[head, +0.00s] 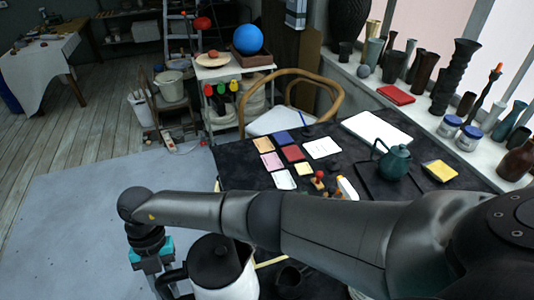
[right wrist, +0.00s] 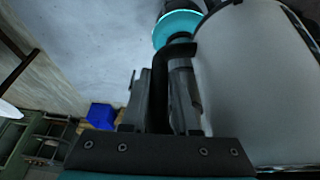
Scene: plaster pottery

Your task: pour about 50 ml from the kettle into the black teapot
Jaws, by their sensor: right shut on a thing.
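The kettle (head: 222,272), white with a black lid and black handle, is at the bottom of the head view, its lower part cut off. My right gripper (head: 167,283) is at the handle on its left side. In the right wrist view the fingers of this gripper (right wrist: 158,92) are shut on the black handle, beside the white kettle body (right wrist: 255,85). A small dark vessel (head: 290,278) stands just right of the kettle, partly hidden by my right arm; I cannot tell whether it is the black teapot. My left gripper is out of view.
The dark table (head: 240,170) holds a dark teal teapot (head: 393,162), coloured tiles (head: 292,153), a white sheet (head: 376,130) and a yellow sponge-like block (head: 440,171). Several vases stand on the windowsill. My right arm hides the table's near part. Grey floor lies left.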

